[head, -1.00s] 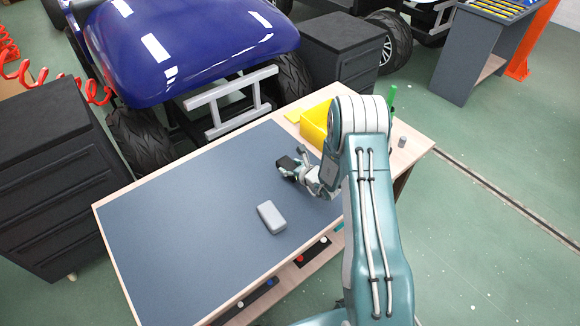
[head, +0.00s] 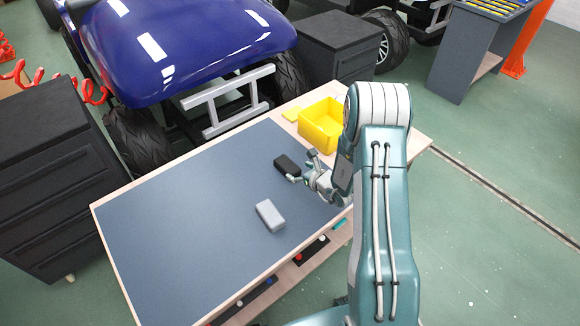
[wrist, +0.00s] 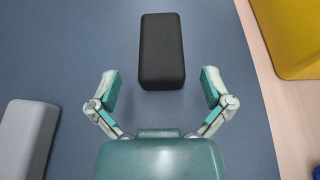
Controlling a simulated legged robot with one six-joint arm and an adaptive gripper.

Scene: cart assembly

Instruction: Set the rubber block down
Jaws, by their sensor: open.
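The black rubber block (head: 287,166) lies on the blue-grey mat of the workbench. In the wrist view the block (wrist: 161,50) lies ahead of my gripper, with its near end roughly between the fingertip line. My gripper (head: 305,167) is open; in the wrist view its two fingers (wrist: 160,90) stand wide apart on either side, with a gap to the block on both sides. Neither finger appears to touch it.
A light grey block (head: 270,215) lies on the mat (head: 190,225), left of my gripper in the wrist view (wrist: 22,140). A yellow bin (head: 321,126) stands at the bench's back right. The mat's left part is clear.

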